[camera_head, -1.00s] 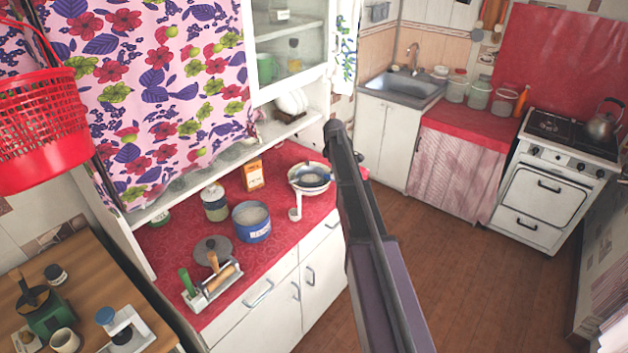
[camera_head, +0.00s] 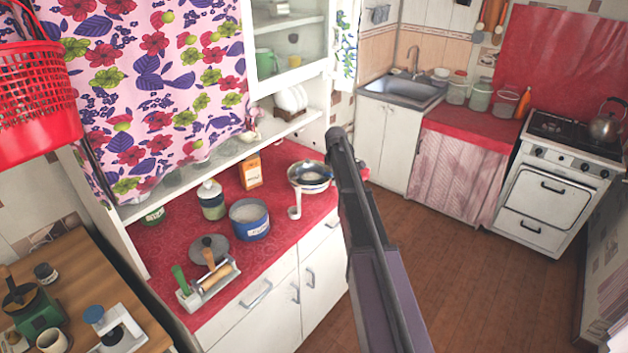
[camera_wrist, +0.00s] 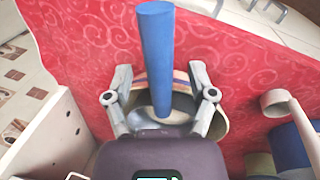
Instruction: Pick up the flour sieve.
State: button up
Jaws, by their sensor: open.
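The flour sieve (camera_wrist: 157,55) seems to be the thing with the straight blue handle in the wrist view. Its round grey part is partly hidden by my gripper body, inside or over a pale round bowl (camera_wrist: 222,123). In the head view the bowl (camera_head: 297,170) stands at the right end of the red counter, with a greyish round shape in it. My gripper (camera_wrist: 161,88) is open, with one finger on each side of the blue handle. I cannot tell whether either finger touches it. In the head view my arm hides the gripper.
A white ladle (camera_head: 294,212) hangs by the bowl's front. A blue pot (camera_head: 249,224), a lidded jar (camera_head: 212,203) and an orange box (camera_head: 250,173) stand to the left on the red counter (camera_head: 275,240). The cupboard shelf (camera_head: 290,122) is behind.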

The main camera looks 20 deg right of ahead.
jog(key=shift+c, duration=0.2)
dwell(0.3)
grip_shut()
jog(key=shift+r, duration=0.15)
notch_tip(320, 180, up, 10)
jog(key=p, duration=1)
jog(key=shift+f+b, duration=2.05)
jog(key=shift+f, duration=0.15)
dwell(0.8)
